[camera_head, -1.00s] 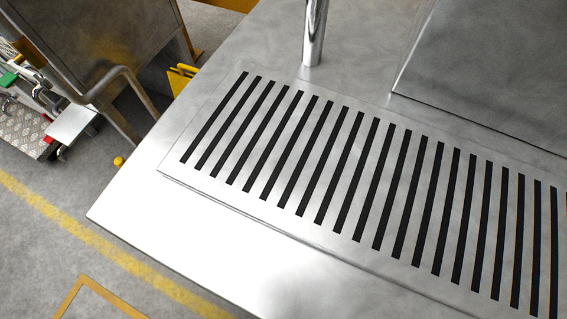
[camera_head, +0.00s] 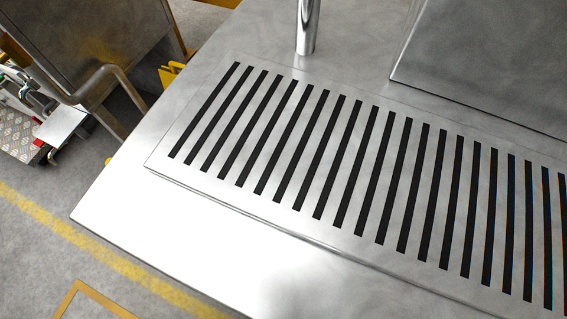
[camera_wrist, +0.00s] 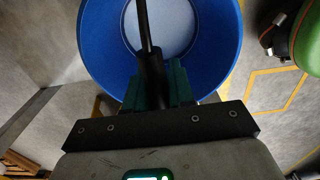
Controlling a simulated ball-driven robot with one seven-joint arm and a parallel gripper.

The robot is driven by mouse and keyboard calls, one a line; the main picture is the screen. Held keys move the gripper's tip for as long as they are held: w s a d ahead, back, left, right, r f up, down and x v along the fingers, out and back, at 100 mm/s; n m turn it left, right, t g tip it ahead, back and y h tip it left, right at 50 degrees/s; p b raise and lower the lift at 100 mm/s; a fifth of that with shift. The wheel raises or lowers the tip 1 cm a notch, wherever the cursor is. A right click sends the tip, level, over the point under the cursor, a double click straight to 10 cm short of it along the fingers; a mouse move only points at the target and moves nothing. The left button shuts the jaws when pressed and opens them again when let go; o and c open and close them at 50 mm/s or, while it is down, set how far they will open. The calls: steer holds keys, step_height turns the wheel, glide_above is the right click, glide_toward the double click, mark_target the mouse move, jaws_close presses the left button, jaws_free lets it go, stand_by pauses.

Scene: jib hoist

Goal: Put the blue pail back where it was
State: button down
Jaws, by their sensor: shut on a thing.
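The blue pail (camera_wrist: 222,40) fills the top middle of the wrist view, seen from above into its round opening with a pale bottom. My gripper (camera_wrist: 158,85) is in front of it, with its teal fingers shut around a dark upright bar (camera_wrist: 150,55) that reaches over the pail's opening. The bar looks like the pail's handle. The pail's lower part is hidden by my gripper. Neither the pail nor my gripper shows in the head view.
In the head view a metal table with a black-slotted grate (camera_head: 330,170) fills the middle and right. A chrome post (camera_head: 307,28) and a raised metal block (camera_head: 490,60) stand on it. A yellow line (camera_head: 90,250) crosses the floor. A green object (camera_wrist: 307,45) is right in the wrist view.

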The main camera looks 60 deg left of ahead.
steer(key=shift+f, duration=0.35)
steer(key=c, duration=1)
jaws_free()
steer(key=shift+f, duration=0.1)
steer(key=shift+o, duration=0.2)
step_height(320, 180, up, 8)
steer(key=p, duration=0.3)
steer(key=shift+f+p, duration=0.15)
steer(key=shift+p, duration=0.15)
